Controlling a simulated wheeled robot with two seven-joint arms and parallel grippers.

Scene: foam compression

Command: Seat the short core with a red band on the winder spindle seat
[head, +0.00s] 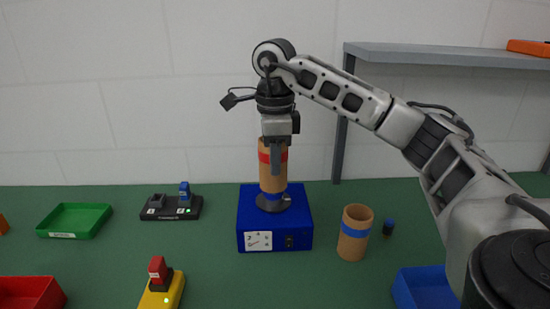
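The short core with a red band (266,178) is a brown tube, upright over the seat on top of the blue winder box (275,240). I cannot tell whether the core rests fully on the seat. My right gripper (275,170) points down at the core's upper part, a finger in front of its red band. It looks closed around the tube wall, but the far finger is hidden. My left gripper is not in view.
A green tray (75,221), black charger (171,208), yellow device (162,290) and red tray (30,292) are left. A blue bin (425,288) is front right.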

